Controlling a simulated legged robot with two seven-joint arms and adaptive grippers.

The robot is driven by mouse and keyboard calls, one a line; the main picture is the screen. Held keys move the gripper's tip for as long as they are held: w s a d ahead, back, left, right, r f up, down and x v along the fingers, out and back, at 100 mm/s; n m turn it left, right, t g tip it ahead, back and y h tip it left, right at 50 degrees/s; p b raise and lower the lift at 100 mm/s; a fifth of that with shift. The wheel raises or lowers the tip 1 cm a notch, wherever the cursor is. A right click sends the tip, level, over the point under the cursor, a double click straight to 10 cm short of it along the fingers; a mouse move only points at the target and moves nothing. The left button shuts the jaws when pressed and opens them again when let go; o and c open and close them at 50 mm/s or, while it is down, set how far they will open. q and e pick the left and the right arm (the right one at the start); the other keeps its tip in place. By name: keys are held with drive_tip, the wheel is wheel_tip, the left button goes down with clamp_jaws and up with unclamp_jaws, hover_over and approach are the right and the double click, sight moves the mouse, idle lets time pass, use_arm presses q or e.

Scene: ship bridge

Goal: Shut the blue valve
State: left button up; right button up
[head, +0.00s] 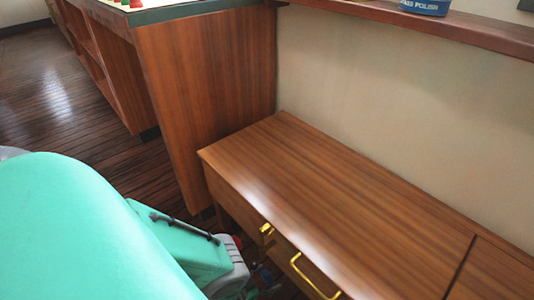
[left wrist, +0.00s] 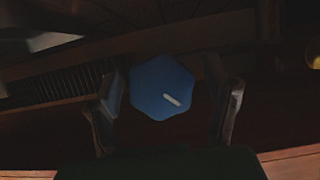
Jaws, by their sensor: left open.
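The blue valve (left wrist: 163,87) is a dark blue lobed knob with a short white mark on its face. It shows in the middle of the left wrist view. My left gripper (left wrist: 168,100) is open, with one finger on each side of the knob. A dark gap shows beside the right finger; I cannot tell whether the left finger touches the knob. In the head view my left gripper (head: 262,278) is low beside the wooden cabinet, mostly hidden by my teal arm and the cabinet edge. The valve cannot be made out there. My right gripper is not in view.
The wooden cabinet (head: 330,205) has brass handles (head: 313,277) on its front, close to my left gripper. A tall wooden counter (head: 205,90) stands behind. A shelf (head: 440,25) holds a blue polish tin (head: 425,7). The cabinet top is clear. The left wrist view is dark.

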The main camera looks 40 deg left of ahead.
use_arm(q)
drive_tip(key=c, duration=1.2)
drive_tip(key=m+y, duration=0.2)
drive_tip(key=shift+s+m, duration=0.1)
drive_tip(key=shift+m, duration=0.3)
drive_tip(key=shift+a+m+t+y, duration=0.1)
drive_tip(key=shift+m+t+y, duration=0.5)
drive_tip(key=shift+m+y, duration=0.7)
drive_tip(key=shift+m+h, duration=0.3)
drive_tip(key=shift+m, duration=0.1)
drive_tip(key=o, duration=1.2)
drive_tip(key=shift+f, duration=0.1)
